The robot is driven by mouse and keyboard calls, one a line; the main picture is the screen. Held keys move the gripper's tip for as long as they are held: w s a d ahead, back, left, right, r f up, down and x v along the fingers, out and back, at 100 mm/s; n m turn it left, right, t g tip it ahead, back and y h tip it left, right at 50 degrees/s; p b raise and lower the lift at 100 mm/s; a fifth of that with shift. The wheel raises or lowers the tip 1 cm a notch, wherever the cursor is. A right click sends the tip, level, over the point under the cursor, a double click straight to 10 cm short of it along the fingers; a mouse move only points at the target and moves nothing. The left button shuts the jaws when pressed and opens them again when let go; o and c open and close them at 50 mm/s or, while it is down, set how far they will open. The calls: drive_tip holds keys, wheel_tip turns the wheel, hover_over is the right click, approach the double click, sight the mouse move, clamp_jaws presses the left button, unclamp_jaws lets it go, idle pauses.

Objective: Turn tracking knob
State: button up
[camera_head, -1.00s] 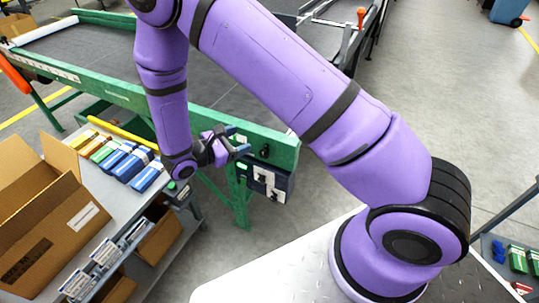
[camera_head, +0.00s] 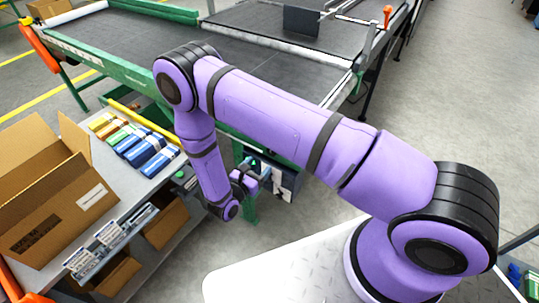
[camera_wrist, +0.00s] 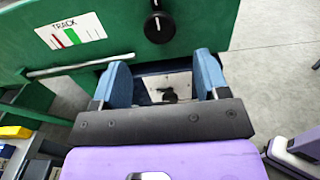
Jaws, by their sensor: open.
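The tracking knob (camera_wrist: 159,27) is a round black knob with a white pointer mark on the green frame (camera_wrist: 205,22) in the wrist view. A white label (camera_wrist: 72,30) reading TRACK, with red and green marks, is left of it. My gripper (camera_wrist: 163,77) is open and empty, its two blue fingers apart. In the picture the knob lies above the gap between the fingertips, not between them. In the head view my gripper (camera_head: 258,170) is low beside the green frame, and I cannot make out the knob there.
A dark control box (camera_head: 287,178) hangs under the frame; its pale plate (camera_wrist: 172,88) shows between my fingers. At left, a grey bench (camera_head: 133,185) carries an open cardboard box (camera_head: 45,205) and several colored cartons (camera_head: 152,163). Clear floor (camera_head: 440,110) lies to the right.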

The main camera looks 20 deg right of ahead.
drive_tip(key=x, duration=0.7)
drive_tip(key=shift+a, duration=0.1)
drive_tip(key=shift+c, duration=0.2)
drive_tip(key=c, duration=0.9)
drive_tip(key=shift+o, duration=0.2)
drive_tip(key=shift+m, duration=0.3)
drive_tip(key=m, duration=1.1)
drive_tip(key=shift+a+r+m, duration=0.1)
drive_tip(key=shift+m, duration=0.3)
